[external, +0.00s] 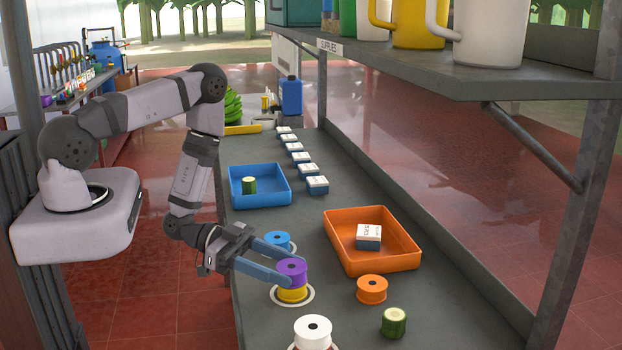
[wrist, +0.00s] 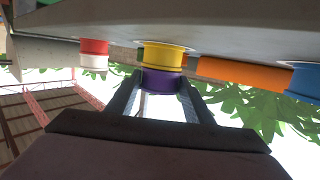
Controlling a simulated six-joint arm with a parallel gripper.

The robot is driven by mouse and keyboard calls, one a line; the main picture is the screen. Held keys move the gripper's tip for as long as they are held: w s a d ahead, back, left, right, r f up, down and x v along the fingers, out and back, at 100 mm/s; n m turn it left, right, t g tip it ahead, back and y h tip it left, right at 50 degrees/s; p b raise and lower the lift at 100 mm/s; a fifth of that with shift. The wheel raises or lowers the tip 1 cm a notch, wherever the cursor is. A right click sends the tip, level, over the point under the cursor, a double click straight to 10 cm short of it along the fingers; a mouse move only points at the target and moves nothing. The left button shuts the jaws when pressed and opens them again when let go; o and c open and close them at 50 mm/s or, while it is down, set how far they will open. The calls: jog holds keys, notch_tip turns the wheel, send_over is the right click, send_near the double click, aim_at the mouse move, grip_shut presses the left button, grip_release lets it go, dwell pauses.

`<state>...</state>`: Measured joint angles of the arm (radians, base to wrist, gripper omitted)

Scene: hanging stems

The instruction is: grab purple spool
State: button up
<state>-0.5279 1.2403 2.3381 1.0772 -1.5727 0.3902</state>
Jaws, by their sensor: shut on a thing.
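The purple spool (external: 292,267) sits directly above a yellow spool (external: 292,294), which stands on a white ring (external: 277,298) on the grey bench. My gripper (external: 287,268) reaches in from the left, with its two blue fingers on either side of the purple spool. It is shut on it. In the upside-down wrist view the purple spool (wrist: 160,80) lies between the dark fingers, against the yellow spool (wrist: 162,56). I see no clear gap between the two spools.
A blue spool (external: 277,239) stands just behind, and a white spool (external: 313,328) in front. An orange spool (external: 371,289) and a green cylinder (external: 394,322) are to the right. An orange tray (external: 386,266) and a blue tray (external: 262,201) lie farther back. A shelf (external: 480,81) overhangs at right.

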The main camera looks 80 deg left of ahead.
aim_at(282, 264)
notch_tip(282, 264, up, 9)
jog(key=shift+f, duration=0.2)
jog(key=shift+r+p, duration=0.5)
jog(key=shift+r, duration=0.15)
jog(key=shift+a+f, duration=0.1)
